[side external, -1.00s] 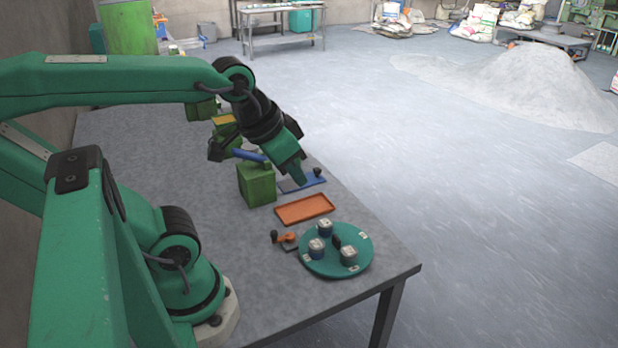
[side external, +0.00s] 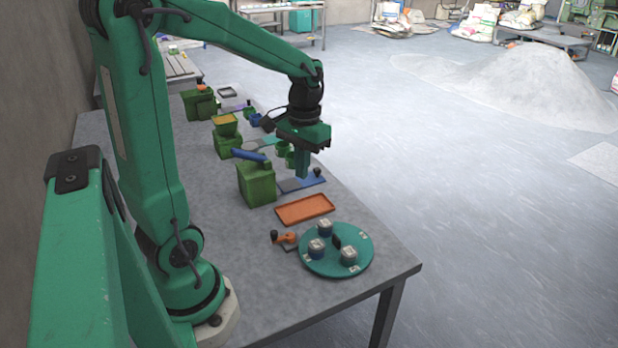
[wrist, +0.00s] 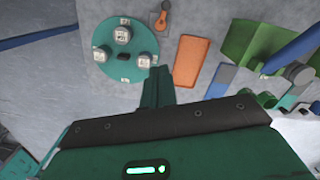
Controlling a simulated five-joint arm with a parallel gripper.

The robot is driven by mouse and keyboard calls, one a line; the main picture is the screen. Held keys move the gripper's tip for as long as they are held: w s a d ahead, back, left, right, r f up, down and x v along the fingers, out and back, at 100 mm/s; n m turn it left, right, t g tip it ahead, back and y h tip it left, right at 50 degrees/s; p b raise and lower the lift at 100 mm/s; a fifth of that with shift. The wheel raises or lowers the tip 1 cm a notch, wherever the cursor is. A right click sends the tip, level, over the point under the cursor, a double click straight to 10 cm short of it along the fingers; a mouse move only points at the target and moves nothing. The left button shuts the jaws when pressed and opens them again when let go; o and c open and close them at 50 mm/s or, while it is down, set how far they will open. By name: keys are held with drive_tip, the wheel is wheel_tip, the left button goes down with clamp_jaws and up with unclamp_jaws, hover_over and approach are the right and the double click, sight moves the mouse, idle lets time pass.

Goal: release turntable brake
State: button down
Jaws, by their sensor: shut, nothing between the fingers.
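The turntable (side external: 336,268) is a round teal disc near the front corner of the table, with several small pale-topped pots on it and a black block near its middle. It also shows at the upper left of the wrist view (wrist: 103,64). The brake (side external: 287,238) is a small orange lever with a black knob just left of the disc; in the wrist view the orange lever (wrist: 163,19) is beside the disc's right edge. My gripper (side external: 302,175) is shut and empty, pointing down above the blue-grey strip, behind the orange tray and away from the lever. Its fingers show in the wrist view (wrist: 156,78).
An orange tray (side external: 278,219) lies between the turntable and a green box (side external: 256,186) with a blue handle. More green machines stand farther back. The table's right edge is close.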

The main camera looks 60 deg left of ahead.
sight(276, 232)
drive_tip(key=a+f+n+g+h, duration=0.1)
drive_tip(key=a+f, duration=0.3)
drive_tip(key=shift+w+a+f+n+g, duration=0.15)
drive_tip(key=shift+w+a+n+g, duration=0.05)
drive_tip(key=shift+w+n+g, duration=0.1)
drive_tip(key=shift+f, duration=0.1)
drive_tip(key=x, duration=0.9)
drive_tip(key=shift+s+d+f, duration=0.1)
drive_tip(key=shift+d, duration=0.05)
drive_tip(key=shift+s+d+f, duration=0.1)
drive_tip(key=shift+s+f, duration=0.05)
drive_tip(key=shift+f, duration=0.15)
drive_tip(key=shift+s+d+r, duration=0.1)
drive_tip(key=shift+s+d, duration=0.35)
drive_tip(key=shift+s, duration=0.35)
drive_tip(key=shift+s+d, duration=0.45)
drive_tip(key=shift+s, duration=0.35)
drive_tip(key=shift+s+d, duration=0.4)
drive_tip(key=shift+s, duration=0.15)
drive_tip(key=shift+w+a, duration=0.1)
